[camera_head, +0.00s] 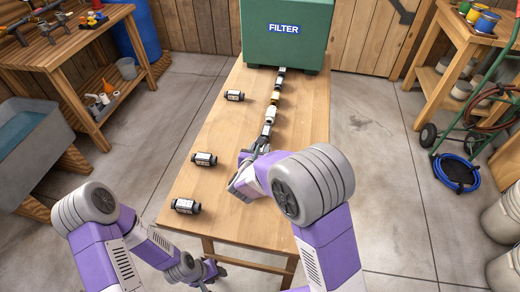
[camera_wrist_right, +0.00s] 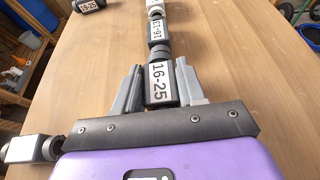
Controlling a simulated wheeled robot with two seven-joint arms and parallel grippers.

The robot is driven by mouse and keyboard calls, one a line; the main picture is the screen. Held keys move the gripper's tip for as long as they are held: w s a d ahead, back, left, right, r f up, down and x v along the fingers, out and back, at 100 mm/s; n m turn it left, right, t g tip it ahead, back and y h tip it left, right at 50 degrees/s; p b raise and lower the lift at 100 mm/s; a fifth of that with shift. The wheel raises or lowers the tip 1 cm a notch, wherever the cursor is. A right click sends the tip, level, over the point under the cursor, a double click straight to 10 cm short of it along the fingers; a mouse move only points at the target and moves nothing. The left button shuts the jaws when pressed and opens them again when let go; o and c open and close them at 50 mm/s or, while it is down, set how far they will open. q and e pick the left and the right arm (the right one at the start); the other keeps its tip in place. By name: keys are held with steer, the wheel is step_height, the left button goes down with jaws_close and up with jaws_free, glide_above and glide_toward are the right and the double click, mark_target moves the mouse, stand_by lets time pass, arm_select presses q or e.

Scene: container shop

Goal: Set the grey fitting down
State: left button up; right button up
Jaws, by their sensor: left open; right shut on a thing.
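The grey fitting (camera_wrist_right: 160,84), dark with a white label reading 16-25, sits between the fingers of my right gripper (camera_wrist_right: 158,68). The gripper is shut on it, low over the table at the near end of a row of fittings. The fitting lines up with a dark fitting with a white label (camera_wrist_right: 160,32) just ahead; I cannot tell whether they are joined or whether the held one rests on the table. In the head view my right gripper (camera_head: 258,152) mostly hides it. My left gripper (camera_head: 207,271) is open and empty, beyond the table's near edge.
The row runs along the wooden table (camera_head: 225,135) to a green FILTER box (camera_head: 287,32) at the far end. Three loose dark fittings lie along the left side: far (camera_head: 234,95), middle (camera_head: 204,159) and near (camera_head: 186,206). The table right of the row is clear.

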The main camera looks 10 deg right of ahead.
steer(key=shift+s+f, duration=0.1)
steer(key=shift+f, duration=0.15)
steer(key=o, duration=1.1)
steer(key=shift+f, duration=0.15)
steer(key=shift+c, duration=0.2)
steer(key=shift+s, duration=0.1)
steer(key=shift+r+p, duration=0.4)
steer(key=shift+p, duration=0.05)
steer(key=p+v, duration=0.1)
steer(key=v, duration=0.4)
steer(key=r+p+v, duration=0.1)
steer(key=p+v, duration=0.1)
steer(key=v, duration=0.4)
steer(key=shift+w, duration=0.25)
steer(key=shift+s+a+r, duration=0.15)
steer(key=shift+s+r, duration=0.05)
steer(key=shift+s, duration=0.3)
